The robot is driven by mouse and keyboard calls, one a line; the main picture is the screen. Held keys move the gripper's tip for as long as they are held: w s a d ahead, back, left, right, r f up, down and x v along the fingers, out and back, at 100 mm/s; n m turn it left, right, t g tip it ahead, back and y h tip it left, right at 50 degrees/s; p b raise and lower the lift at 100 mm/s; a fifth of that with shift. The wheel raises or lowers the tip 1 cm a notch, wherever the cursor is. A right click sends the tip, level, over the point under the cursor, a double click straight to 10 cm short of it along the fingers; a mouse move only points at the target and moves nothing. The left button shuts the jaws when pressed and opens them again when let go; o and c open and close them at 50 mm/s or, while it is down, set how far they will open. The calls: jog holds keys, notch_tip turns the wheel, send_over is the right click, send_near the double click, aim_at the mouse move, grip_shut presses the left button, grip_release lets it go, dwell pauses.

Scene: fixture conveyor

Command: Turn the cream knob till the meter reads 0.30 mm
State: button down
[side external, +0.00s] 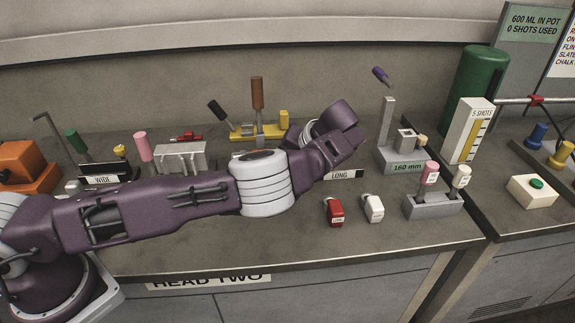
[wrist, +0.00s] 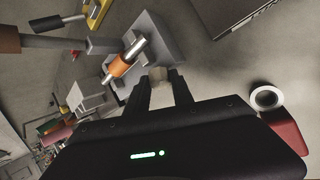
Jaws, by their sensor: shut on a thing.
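In the side external view my arm hides the gripper and the held knob. A green meter label (side external: 407,168) at the right reads what looks like 160 mm; I cannot make out a decimal point.
A tall grey post (side external: 387,120) and a small tan knob (side external: 421,141) stand by the meter. Red (side external: 334,212) and white (side external: 373,209) padlock-like blocks lie in front. A yellow-based clamp (side external: 258,132) with a brown handle stands behind my arm. The front counter is mostly clear.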

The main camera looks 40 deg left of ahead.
jog(key=shift+m+y, duration=0.7)
jog(key=shift+m, duration=0.1)
jog(key=shift+g, duration=0.3)
jog(key=c, duration=1.1)
grip_release()
jog(key=shift+d, duration=0.1)
jog(key=v, duration=0.7)
